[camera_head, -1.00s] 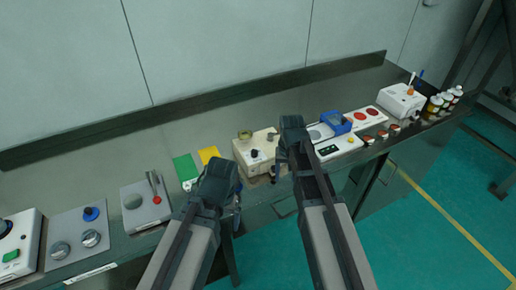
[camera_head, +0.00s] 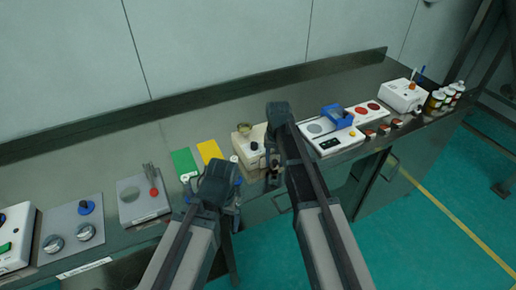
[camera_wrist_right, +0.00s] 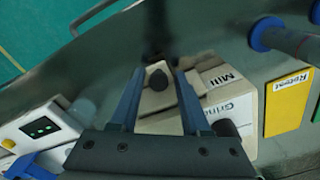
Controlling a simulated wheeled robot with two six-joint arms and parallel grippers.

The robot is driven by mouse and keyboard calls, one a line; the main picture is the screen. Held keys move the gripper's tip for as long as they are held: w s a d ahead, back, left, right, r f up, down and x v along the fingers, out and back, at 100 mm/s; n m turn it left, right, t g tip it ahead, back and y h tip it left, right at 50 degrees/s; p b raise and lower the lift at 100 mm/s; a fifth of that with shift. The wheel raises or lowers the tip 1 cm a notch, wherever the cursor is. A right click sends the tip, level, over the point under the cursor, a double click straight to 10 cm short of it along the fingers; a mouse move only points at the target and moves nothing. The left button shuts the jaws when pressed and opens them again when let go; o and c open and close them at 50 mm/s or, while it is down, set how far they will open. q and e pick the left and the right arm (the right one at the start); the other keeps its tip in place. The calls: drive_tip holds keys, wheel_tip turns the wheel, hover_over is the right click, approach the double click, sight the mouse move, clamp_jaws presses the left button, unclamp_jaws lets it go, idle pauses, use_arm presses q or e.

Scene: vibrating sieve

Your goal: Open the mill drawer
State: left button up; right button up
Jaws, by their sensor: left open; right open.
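The mill (camera_head: 243,147) is a cream box on the bench, partly hidden behind my right arm in the head view. In the right wrist view the mill (camera_wrist_right: 240,104) shows "Mill" and "Grind" labels and a black knob (camera_wrist_right: 226,129). A cream drawer front with a dark knob (camera_wrist_right: 157,80) shows between the fingers of my right gripper (camera_wrist_right: 159,88). The gripper is open; contact with the knob cannot be told. In the head view my right gripper (camera_head: 272,165) points down at the mill's front. My left gripper (camera_head: 222,188) is open, left of the mill at the bench edge.
Green (camera_head: 184,163) and yellow (camera_head: 209,151) cards lie left of the mill. A white device (camera_head: 329,143) with a blue part (camera_head: 338,116) stands close on the right. Green floor lies before the bench.

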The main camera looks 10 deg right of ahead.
drive_tip(key=shift+f, duration=0.25)
drive_tip(key=shift+s, duration=0.1)
drive_tip(key=c, duration=0.8)
drive_tip(key=shift+o, duration=0.2)
drive_tip(key=shift+s, duration=0.1)
drive_tip(key=shift+s, duration=0.1)
drive_tip(key=shift+s+d+f, duration=0.1)
drive_tip(key=shift+s+d, duration=0.1)
drive_tip(key=shift+s, duration=0.4)
drive_tip(key=shift+s+d+r, duration=0.1)
drive_tip(key=shift+s+d, duration=0.15)
drive_tip(key=shift+s, duration=0.4)
drive_tip(key=shift+s+d+f, duration=0.1)
drive_tip(key=shift+s+d, duration=0.1)
drive_tip(key=shift+s, duration=0.4)
